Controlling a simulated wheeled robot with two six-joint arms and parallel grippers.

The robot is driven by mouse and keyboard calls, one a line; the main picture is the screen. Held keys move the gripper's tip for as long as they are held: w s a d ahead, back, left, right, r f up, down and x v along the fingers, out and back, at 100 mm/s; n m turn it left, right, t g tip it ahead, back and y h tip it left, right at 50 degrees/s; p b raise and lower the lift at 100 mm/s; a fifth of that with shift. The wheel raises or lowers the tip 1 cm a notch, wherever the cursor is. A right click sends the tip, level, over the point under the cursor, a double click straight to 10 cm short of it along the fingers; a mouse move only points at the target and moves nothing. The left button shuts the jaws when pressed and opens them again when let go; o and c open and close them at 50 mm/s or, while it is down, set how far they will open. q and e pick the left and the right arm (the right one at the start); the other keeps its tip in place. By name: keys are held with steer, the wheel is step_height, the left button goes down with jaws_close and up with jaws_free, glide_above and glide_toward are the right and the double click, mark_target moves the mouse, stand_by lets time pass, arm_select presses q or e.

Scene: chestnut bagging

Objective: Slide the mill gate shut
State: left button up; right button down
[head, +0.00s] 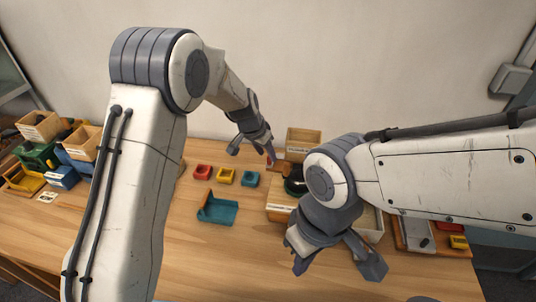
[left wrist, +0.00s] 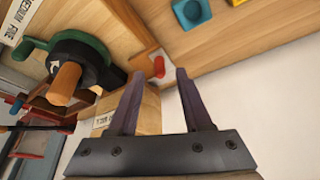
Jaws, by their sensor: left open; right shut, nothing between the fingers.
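The mill (head: 295,187) stands right of the table's middle, partly hidden by my right arm. In the left wrist view, it has a black and green round top (left wrist: 84,58) with an orange-brown wooden knob (left wrist: 66,83). A red tab (left wrist: 158,66) on a pale plate at the edge of the wood looks like the gate; how far it is slid cannot be told. My left gripper (head: 253,154) is open and empty, its fingertips close to the red tab, which appears between them in the wrist view.
Small red (head: 203,172), yellow (head: 224,176) and blue (head: 250,179) trays sit left of the mill, with a teal scoop-like tray (head: 217,209) in front. A wooden box (head: 303,138) stands behind the mill. Bins (head: 40,127) crowd the left end. The front middle table is clear.

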arm_select(q)
steer(key=shift+x, duration=1.35)
jaws_close()
stand_by(0.4)
